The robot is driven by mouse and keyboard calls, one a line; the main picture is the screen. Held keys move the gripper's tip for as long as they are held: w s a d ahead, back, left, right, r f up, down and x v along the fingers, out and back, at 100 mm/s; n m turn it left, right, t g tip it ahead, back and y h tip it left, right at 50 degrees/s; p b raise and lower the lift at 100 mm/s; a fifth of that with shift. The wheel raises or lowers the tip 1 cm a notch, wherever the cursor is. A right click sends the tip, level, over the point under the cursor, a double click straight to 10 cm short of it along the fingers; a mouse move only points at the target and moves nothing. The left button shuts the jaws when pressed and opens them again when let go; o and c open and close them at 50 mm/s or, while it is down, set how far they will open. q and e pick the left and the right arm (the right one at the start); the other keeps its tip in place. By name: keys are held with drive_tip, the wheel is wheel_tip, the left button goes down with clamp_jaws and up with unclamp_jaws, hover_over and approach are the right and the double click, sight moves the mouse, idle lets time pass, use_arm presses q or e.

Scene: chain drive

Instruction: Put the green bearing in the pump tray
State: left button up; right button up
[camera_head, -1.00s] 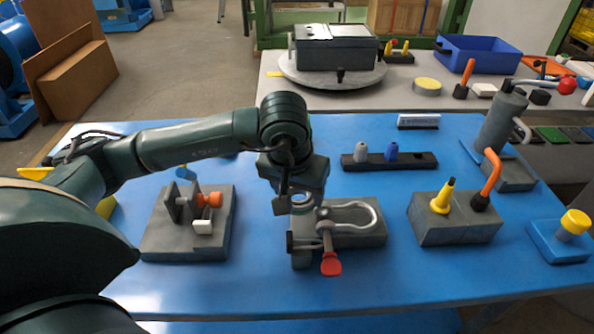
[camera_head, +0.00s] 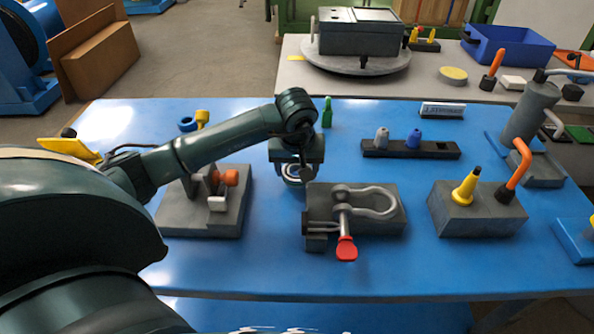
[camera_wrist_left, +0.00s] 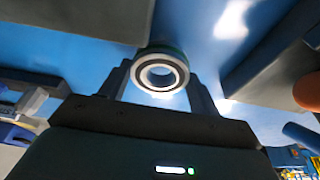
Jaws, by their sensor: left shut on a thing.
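My left gripper (camera_head: 298,170) is shut on a ring-shaped bearing (camera_head: 294,178), held above the blue table just behind and left of the clamp block. In the left wrist view the bearing (camera_wrist_left: 160,74) sits between the two fingers, with a pale metal face, dark inner ring and a green edge at its top. A shallow grey tray (camera_head: 537,172) lies at the right of the table beside a grey pump-like cylinder (camera_head: 530,112); I cannot tell for certain that it is the pump tray. My right gripper is not in view.
The clamp block (camera_head: 375,222) with a red-tipped lever is right of the gripper. A grey fixture (camera_head: 195,225) stands left. A dark rack (camera_head: 440,151) and a block (camera_head: 475,220) with yellow and orange parts stand between gripper and tray. The front table strip is clear.

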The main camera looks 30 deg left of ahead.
use_arm(q)
drive_tip(key=shift+f, duration=0.75)
drive_tip(key=shift+f, duration=0.1)
drive_tip(key=o, duration=0.9)
drive_tip(key=shift+f, duration=0.1)
drive_tip(key=o, duration=0.4)
